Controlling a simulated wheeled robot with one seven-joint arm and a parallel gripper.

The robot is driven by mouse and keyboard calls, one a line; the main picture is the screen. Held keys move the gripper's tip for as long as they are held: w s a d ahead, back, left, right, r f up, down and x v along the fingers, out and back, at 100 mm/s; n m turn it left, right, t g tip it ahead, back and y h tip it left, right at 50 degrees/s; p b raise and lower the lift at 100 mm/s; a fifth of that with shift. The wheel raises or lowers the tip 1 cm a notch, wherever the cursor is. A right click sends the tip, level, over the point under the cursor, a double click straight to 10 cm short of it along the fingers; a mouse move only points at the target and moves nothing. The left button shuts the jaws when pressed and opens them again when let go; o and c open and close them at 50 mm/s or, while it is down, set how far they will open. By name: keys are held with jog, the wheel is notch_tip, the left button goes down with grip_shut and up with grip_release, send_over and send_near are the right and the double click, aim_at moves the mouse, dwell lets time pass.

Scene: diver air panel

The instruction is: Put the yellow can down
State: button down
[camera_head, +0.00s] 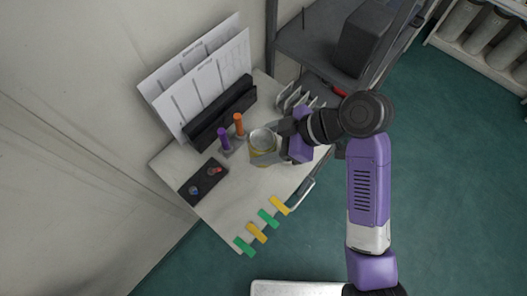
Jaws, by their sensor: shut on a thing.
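The yellow can (262,149) has a grey top and a yellow lower body. It is over the pale table (225,206), near the middle of its far part. My gripper (279,145) comes from the right and is shut on the can's right side. The fingertips are small here and partly hidden. I cannot tell from this view whether the can's base touches the tabletop.
A purple marker (224,138) and an orange marker (239,124) stand left of the can. A dark block with knobs (203,182) lies at the left edge. Green and yellow tags (268,218) line the front edge. The table's middle front is clear.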

jog(key=shift+f+p, duration=0.3)
jog(key=shift+f, duration=2.75)
jog(key=shift+f, duration=0.15)
jog(key=shift+c, duration=2.2)
grip_release()
jog(key=w+b+v, duration=0.1)
jog(key=v, duration=1.1)
jog(key=shift+s+b, duration=0.3)
jog(key=shift+s, duration=0.2)
jog(key=shift+w, duration=0.1)
